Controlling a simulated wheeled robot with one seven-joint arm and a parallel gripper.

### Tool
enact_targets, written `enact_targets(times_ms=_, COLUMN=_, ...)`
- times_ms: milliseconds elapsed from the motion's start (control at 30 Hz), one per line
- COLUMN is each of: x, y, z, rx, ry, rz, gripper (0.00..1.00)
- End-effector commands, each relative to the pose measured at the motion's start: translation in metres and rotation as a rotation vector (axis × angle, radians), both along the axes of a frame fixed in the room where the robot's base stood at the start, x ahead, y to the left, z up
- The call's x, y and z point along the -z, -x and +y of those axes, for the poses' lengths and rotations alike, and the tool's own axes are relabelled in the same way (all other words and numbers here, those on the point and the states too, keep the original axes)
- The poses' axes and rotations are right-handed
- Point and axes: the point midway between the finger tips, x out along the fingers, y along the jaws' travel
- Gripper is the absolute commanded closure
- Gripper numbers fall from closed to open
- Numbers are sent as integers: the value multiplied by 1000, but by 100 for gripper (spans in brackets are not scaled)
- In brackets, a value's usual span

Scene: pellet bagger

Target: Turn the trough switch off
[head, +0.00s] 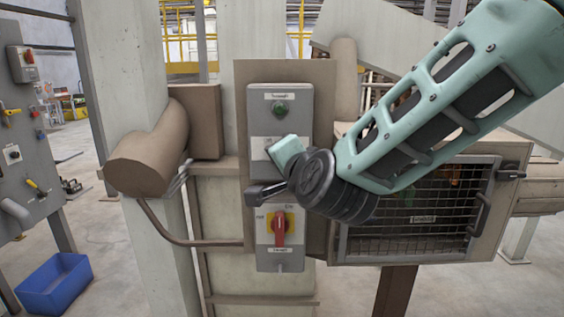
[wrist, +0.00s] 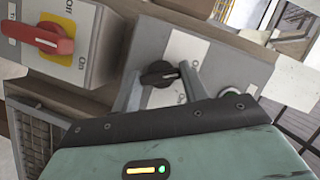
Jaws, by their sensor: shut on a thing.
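A grey switch box (head: 297,98) has a label at its top that seems to read "Trough", with a green lamp (head: 280,108) below it. My gripper (wrist: 160,76) is at this box. Its two fingers stand on either side of a black rotary knob (wrist: 157,74) and are shut on it. The knob sits on a pale plate with "On" and "Off" markings, between the green lamp and the lower red switch. In the head view my gripper and wrist hide the knob. Its exact pointing direction is hard to tell.
A red handle (head: 280,229) on a yellow plate sits upright on the box just below, near my wrist. A mesh-fronted cabinet (head: 412,240) stands right, a brown pipe (head: 148,160) left. A blue bin (head: 54,283) and a control panel (head: 30,130) are far left.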

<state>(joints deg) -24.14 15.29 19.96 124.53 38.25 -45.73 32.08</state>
Motion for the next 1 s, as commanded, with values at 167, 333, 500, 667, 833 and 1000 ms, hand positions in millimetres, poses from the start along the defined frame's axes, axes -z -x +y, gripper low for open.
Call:
enact_targets(times_ms=167, x=1, y=1, z=0, rx=-2, ry=3, rz=1, gripper=79)
enact_targets(times_ms=333, x=1, y=0, z=0, rx=-2, ry=2, rz=1, gripper=35)
enact_targets(times_ms=500, x=1, y=0, z=0, rx=-1, ry=1, rz=0, gripper=35)
enact_targets(times_ms=667, x=0, y=6, z=-2, rx=-1, ry=1, rz=0, gripper=35)
enact_targets(times_ms=833, x=-5, y=29, z=-9, rx=-2, ry=0, rz=-3, gripper=35)
enact_targets(times_ms=1000, x=-13, y=65, z=-20, rx=-3, ry=-1, rz=-3, gripper=35)
